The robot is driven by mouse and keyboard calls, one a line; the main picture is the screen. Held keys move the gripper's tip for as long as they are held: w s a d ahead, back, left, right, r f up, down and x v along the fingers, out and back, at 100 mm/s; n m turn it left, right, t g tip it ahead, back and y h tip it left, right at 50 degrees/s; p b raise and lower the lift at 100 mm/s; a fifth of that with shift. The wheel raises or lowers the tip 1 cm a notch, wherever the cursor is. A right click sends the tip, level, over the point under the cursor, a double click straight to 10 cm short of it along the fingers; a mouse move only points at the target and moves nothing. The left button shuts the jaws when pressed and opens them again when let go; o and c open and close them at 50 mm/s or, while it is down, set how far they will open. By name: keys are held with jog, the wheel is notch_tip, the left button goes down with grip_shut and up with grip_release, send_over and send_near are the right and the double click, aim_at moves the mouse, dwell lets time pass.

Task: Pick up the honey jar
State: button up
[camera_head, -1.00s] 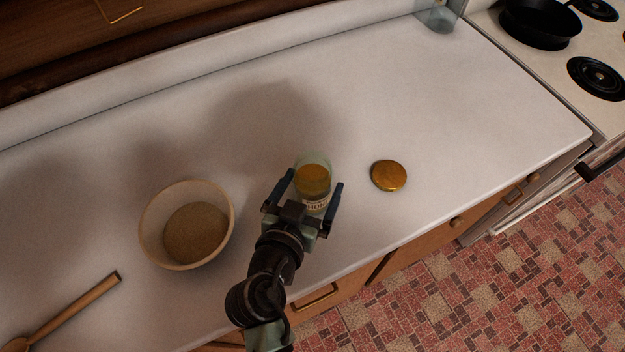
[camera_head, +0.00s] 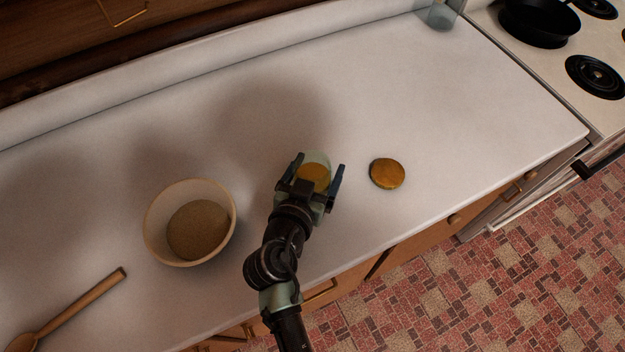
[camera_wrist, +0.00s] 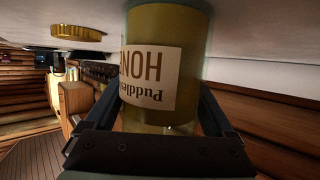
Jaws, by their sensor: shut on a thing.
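The honey jar (camera_head: 316,173) is a glass jar of amber honey, open at the top, on the white counter. In the wrist view the jar (camera_wrist: 165,50) fills the middle, its "HONEY" label upside down. My gripper (camera_head: 317,172) has its two fingers on either side of the jar and is shut on it. In the head view the gripper covers the jar's near side and label. I cannot tell whether the jar's base is still touching the counter. A golden lid (camera_head: 387,173) lies flat on the counter to the right of the jar.
A bowl (camera_head: 153,232) with brown grainy contents stands left of my gripper. A wooden spoon (camera_head: 85,294) lies at the lower left. A glass container (camera_head: 438,14) and a stove with a black pan (camera_head: 540,24) are at the upper right. The counter behind the jar is clear.

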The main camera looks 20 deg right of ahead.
grip_shut()
jog(key=shift+r, duration=0.15)
jog(key=shift+r, duration=0.1)
jog(key=shift+r, duration=4.85)
